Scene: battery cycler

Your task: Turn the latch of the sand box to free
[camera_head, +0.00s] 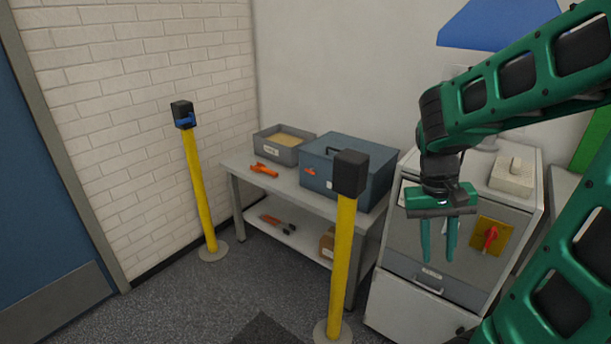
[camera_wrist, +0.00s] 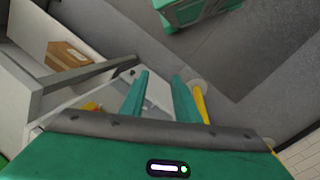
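A blue-grey lidded box (camera_head: 345,165) with a dark handle stands on the bench. A small orange latch (camera_head: 310,171) is on its front face, lying slightly tilted from horizontal. An open grey bin (camera_head: 282,156) holding sand-coloured material stands to its left, with a pale label and no latch that I can see. My gripper (camera_head: 438,255) hangs fingers-down, to the right of the lidded box and in front of the grey cabinet. Its green fingers are apart and empty. They also show apart in the wrist view (camera_wrist: 160,88); the latch is not visible there.
Yellow posts stand before the bench (camera_head: 232,165): one at left (camera_head: 197,185), one in front of the lidded box (camera_head: 342,260). An orange tool (camera_head: 264,170) lies on the bench. The cabinet (camera_head: 400,308) has a red handle (camera_head: 491,237). A cardboard box (camera_wrist: 67,55) sits on the lower shelf.

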